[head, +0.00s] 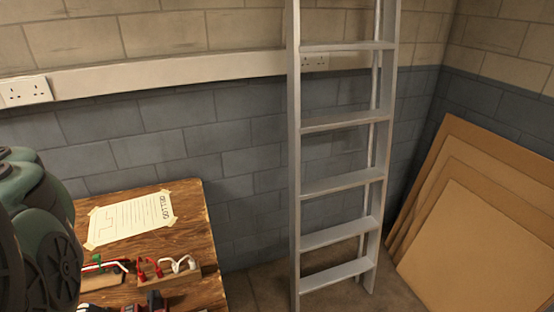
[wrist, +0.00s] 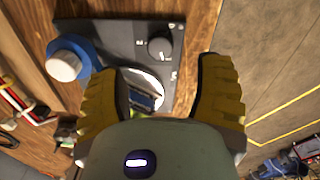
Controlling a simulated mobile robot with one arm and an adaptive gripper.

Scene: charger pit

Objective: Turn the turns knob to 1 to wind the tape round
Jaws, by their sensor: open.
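In the wrist view a dark grey device panel (wrist: 112,38) lies on the wooden bench top. A small black round knob (wrist: 160,47) with white marks around it sits on the panel; I cannot read which mark it points to. Beside it is a round white-rimmed part (wrist: 150,98), partly hidden by my gripper. A blue ring with a white cap (wrist: 66,66) sits at the panel's left edge. My gripper (wrist: 158,66) is open, its yellow fingers apart, with the knob beyond and between the fingertips. Nothing is held. The knob does not show in the head view.
The wooden bench (head: 190,225) holds a taped paper sheet (head: 132,217) and a small rack (head: 165,285) with red and white items. A ladder (head: 340,187) stands right of the bench. Brown boards (head: 480,240) lean on the right wall. Bare floor lies between.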

